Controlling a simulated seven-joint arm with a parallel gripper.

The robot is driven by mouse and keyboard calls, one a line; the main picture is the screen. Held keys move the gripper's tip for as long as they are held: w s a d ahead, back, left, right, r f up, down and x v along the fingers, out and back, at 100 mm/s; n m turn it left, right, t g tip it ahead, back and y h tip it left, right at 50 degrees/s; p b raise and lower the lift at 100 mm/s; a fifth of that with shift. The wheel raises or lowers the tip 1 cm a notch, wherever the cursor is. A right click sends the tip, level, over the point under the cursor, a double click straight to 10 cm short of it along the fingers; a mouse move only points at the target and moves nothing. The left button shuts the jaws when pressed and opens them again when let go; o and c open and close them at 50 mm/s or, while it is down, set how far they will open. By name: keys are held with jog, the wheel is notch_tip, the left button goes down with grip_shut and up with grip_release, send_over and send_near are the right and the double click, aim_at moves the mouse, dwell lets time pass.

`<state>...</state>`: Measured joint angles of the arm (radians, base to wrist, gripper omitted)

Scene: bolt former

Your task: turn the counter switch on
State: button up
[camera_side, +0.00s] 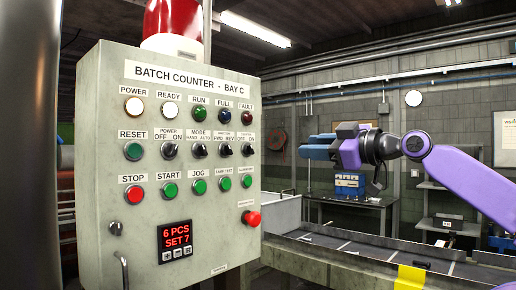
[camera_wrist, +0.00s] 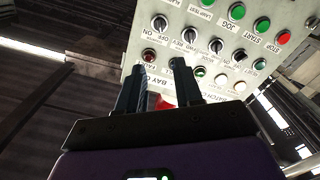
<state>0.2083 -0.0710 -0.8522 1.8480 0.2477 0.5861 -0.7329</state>
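The counter switch (camera_side: 247,149) is the black knob marked OFF and ON at the right end of the knob row on the grey panel (camera_side: 103,232). In the wrist view the knob (camera_wrist: 160,22), with OFF and ON beside it, appears to be the same switch, beyond my fingertips. Its setting is too small to tell for sure. My gripper (camera_side: 308,146) is to the right of the panel, its fingers pointing left towards it. In the wrist view my gripper (camera_wrist: 157,66) has its two dark fingers apart with nothing held between them. It is not touching the switch.
Similar knobs, including the direction switch (camera_side: 222,149), stand left of the counter switch. A red mushroom button (camera_side: 253,219) sticks out below. The display (camera_side: 175,240) reads 6 PCS, SET 7. A conveyor (camera_side: 365,252) runs below my arm. Free air lies between gripper and panel.

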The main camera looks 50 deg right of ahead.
aim_at(251, 147)
jog(key=w, duration=1.6)
jog(key=shift+w, duration=0.35)
grip_shut()
